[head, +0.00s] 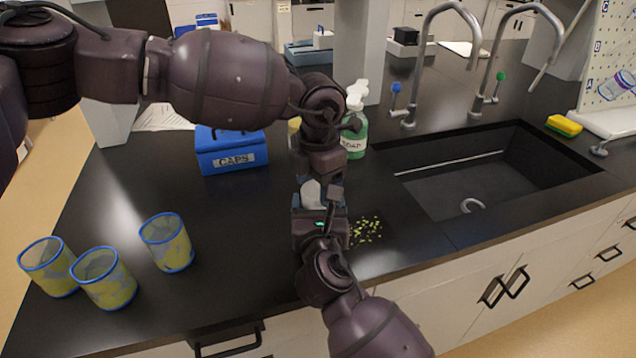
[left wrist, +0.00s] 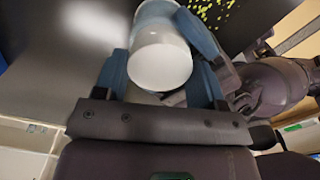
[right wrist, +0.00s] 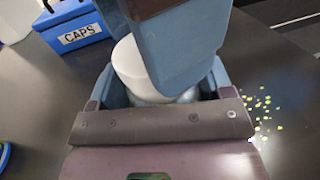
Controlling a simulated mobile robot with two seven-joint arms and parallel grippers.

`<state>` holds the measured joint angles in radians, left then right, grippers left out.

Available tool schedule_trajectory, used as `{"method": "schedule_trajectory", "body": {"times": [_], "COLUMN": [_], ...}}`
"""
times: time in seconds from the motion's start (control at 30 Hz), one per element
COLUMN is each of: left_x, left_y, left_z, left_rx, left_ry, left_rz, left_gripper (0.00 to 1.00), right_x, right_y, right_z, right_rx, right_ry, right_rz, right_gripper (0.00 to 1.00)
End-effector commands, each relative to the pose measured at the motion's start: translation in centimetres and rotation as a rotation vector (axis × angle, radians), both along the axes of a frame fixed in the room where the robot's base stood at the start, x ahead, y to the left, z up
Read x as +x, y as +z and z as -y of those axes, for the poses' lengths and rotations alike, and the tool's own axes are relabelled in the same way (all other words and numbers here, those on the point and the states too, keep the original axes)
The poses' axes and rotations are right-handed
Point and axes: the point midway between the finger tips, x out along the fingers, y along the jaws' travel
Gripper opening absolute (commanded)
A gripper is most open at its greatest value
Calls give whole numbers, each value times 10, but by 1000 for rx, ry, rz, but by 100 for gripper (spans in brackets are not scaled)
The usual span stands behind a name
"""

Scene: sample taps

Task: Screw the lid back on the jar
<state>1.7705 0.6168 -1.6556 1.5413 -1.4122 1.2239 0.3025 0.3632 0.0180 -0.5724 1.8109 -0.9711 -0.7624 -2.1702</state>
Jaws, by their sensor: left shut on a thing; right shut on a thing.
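The jar and its white lid are mostly hidden between my two grippers in the head view. The white lid (head: 311,193) shows as a small patch there, and its pale round end (left wrist: 160,66) fills the gap between the fingers in the left wrist view. My left gripper (head: 320,184) comes from above and is shut on the lid. My right gripper (head: 320,222) comes from the front and is shut on the jar (right wrist: 150,94), whose greyish body shows below the lid (right wrist: 133,62) in the right wrist view. Lid and jar are together; the thread is hidden.
A blue box marked CAPS (head: 231,152) and a green soap bottle (head: 354,140) stand behind. Several blue-rimmed cups (head: 105,280) stand at the left. Yellow-green bits (head: 366,231) lie right of my grippers, before the sink (head: 470,180). The counter's left middle is clear.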

Motion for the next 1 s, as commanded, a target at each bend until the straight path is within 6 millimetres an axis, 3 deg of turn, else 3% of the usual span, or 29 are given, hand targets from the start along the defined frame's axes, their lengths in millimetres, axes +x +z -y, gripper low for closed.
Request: {"method": "schedule_trajectory", "body": {"times": [0.17,0.2,0.37,0.8,1.0], "left_x": [-2,-2,-2,-4,-4], "left_y": [1,0,0,1,18], "left_z": [2,2,2,4,4], "left_rx": [-4,-4,-4,-5,-6], "left_ry": [-2,-1,-1,-4,-4], "left_rz": [-2,-2,-3,-9,-5], "left_gripper": [36,67,89,89,89], "right_x": [0,0,0,1,1], "right_y": [0,0,0,0,-1], "right_z": [-1,-1,-1,-1,0], "right_rx": [0,1,0,0,-1], "right_ry": [3,3,3,2,1], "right_rz": [1,1,1,1,-3], "right_gripper": [7,7,7,7,7]}}
